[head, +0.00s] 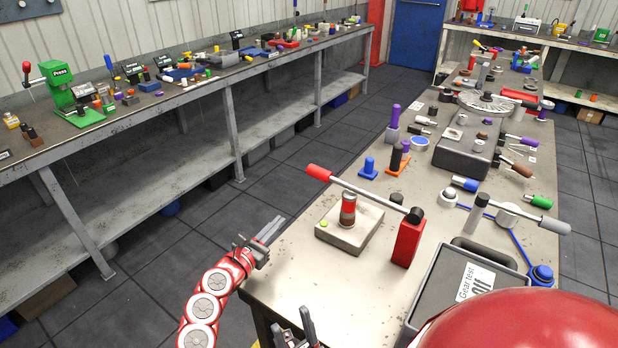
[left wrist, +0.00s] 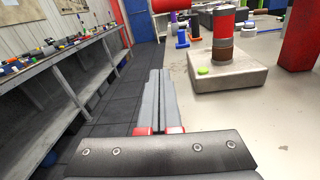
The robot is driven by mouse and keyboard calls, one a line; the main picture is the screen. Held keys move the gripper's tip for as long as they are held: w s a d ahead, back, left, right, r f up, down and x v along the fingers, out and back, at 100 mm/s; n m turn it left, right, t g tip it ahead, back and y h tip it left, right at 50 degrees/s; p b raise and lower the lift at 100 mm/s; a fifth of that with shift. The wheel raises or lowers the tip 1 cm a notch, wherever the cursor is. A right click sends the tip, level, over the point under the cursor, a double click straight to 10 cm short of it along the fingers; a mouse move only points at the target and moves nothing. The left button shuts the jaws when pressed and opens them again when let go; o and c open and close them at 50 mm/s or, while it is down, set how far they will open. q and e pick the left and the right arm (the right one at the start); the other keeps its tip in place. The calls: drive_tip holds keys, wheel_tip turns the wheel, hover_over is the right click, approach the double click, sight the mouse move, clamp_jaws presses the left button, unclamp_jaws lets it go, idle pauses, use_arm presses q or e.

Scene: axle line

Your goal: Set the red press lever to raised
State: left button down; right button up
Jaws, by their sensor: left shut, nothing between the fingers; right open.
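The press has a red post (head: 408,240) on the near table, with a grey lever rod running left from its dark pivot. The lever ends in a red handle (head: 319,173), which juts past the table's left edge. The rod passes over a red and brown cylinder (head: 348,210) on a grey block; its exact tilt is hard to judge. The handle also shows at the top of the left wrist view (left wrist: 171,4). My left gripper (head: 274,228) is shut and empty, below and left of the handle, apart from it. My right gripper (head: 294,322) is open and empty at the bottom.
A yellow-green button (head: 323,223) sits on the block (head: 352,238). A dark gear-test box (head: 450,300) stands right of the post. Blue and purple pegs stand behind the press. Open floor lies left of the table, before a long bench (head: 130,125).

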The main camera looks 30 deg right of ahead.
use_arm(q)
drive_tip(key=shift+s+d+r+g+h, duration=0.4)
drive_tip(key=shift+s+d+r+g, duration=0.25)
drive_tip(key=shift+s+d, duration=0.2)
drive_tip(key=shift+w+d, duration=0.1)
drive_tip(key=w+d+r, duration=0.1)
drive_tip(key=w+d, duration=0.1)
drive_tip(key=d, duration=0.3)
drive_tip(key=w+d+r+b, duration=0.1)
drive_tip(key=w+d+r, duration=0.1)
drive_tip(key=d, duration=0.3)
drive_tip(key=shift+r+b, duration=0.25)
drive_tip(key=shift+b, duration=0.05)
